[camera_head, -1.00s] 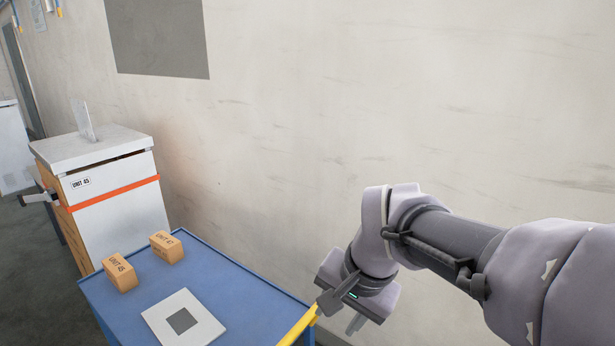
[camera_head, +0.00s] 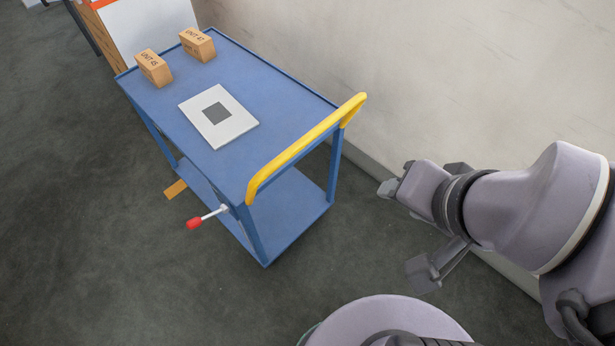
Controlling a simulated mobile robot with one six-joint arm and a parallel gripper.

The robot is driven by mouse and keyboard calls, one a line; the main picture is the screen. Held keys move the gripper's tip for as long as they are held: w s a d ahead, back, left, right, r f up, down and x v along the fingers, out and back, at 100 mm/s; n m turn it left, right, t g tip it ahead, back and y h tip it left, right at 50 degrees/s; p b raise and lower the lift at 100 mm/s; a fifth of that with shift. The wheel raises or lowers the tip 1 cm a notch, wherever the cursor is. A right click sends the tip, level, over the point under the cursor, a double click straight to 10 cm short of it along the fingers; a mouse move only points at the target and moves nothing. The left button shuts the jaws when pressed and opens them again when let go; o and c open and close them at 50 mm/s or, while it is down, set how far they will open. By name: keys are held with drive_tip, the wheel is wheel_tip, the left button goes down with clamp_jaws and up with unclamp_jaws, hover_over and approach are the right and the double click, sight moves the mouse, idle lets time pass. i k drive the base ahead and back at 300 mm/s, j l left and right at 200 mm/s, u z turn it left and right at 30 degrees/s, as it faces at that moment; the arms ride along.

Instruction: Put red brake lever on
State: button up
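The red brake lever (camera_head: 194,224) is a grey rod with a red tip. It sticks out to the left from the near leg of the blue cart (camera_head: 268,98), below the cart's top. My gripper (camera_head: 400,232) is at the right, apart from the cart and the lever. Its two fingers are spread wide apart with nothing between them.
On the cart's top are two cardboard boxes (camera_head: 154,68) (camera_head: 197,45) and a white plate with a grey square (camera_head: 236,125). A yellow handle (camera_head: 305,147) runs along the cart's near end. An orange-yellow piece (camera_head: 175,189) shows by the lower shelf. Dark floor (camera_head: 90,230) is clear at left; a wall stands behind.

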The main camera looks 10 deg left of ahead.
sight(192, 224)
drive_tip(key=j+u, duration=0.1)
drive_tip(key=u, duration=1.7)
